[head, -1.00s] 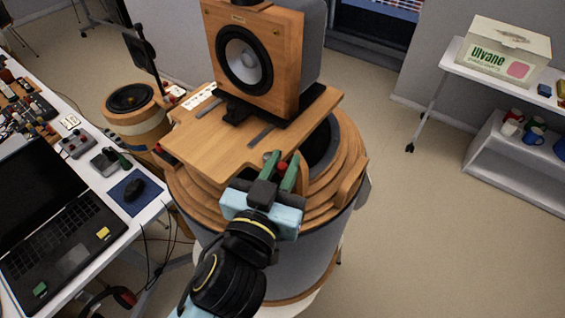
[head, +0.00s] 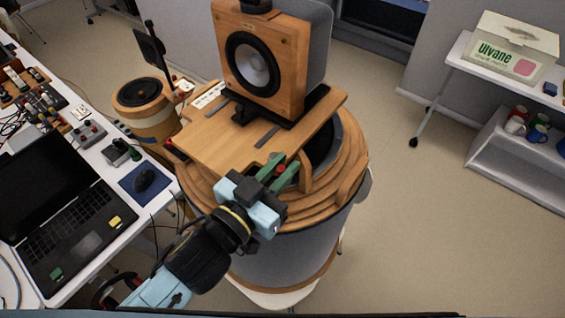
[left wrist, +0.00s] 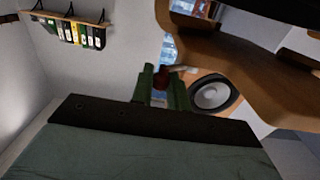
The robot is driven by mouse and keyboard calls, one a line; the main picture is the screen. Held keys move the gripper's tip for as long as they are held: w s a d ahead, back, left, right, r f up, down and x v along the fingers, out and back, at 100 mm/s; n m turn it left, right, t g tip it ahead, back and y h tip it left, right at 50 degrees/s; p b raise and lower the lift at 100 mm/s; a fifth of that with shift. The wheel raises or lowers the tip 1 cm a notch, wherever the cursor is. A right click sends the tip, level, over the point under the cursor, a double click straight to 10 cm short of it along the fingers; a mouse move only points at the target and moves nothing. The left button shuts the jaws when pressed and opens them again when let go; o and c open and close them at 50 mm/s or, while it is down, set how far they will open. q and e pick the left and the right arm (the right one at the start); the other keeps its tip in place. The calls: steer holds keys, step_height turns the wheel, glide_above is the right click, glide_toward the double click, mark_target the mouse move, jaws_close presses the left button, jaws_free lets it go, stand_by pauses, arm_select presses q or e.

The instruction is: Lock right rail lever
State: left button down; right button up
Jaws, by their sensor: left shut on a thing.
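The right rail lever's red knob (head: 281,169) shows at the near right edge of the wooden board (head: 215,145). My left gripper (head: 279,172) has its green fingers closed around this knob, pointing up and to the right. In the left wrist view the red knob (left wrist: 160,77) sits between the two green fingers (left wrist: 162,88), with a pale bar beside its top. The lever's lower part is hidden by the fingers. The wooden speaker (head: 262,65) stands on a black mount on the board. My right gripper is not in view.
The board sits over a large round wooden-ringed drum (head: 345,165) with raised wooden ribs near my fingers. A desk with a laptop (head: 60,215) and mouse (head: 145,180) is at left. A smaller drum-like speaker (head: 142,105) stands behind.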

arm_select(q)
steer(key=c, duration=1.4)
jaws_free()
steer(key=shift+c, duration=0.2)
steer(key=shift+s+a+f, duration=0.1)
steer(key=shift+s+a, duration=0.15)
steer(key=shift+s, duration=0.1)
steer(key=b+v, duration=0.1)
steer(key=v, duration=1.1)
steer(key=shift+s, duration=0.2)
steer(key=shift+o, duration=0.4)
steer(key=shift+a, duration=0.1)
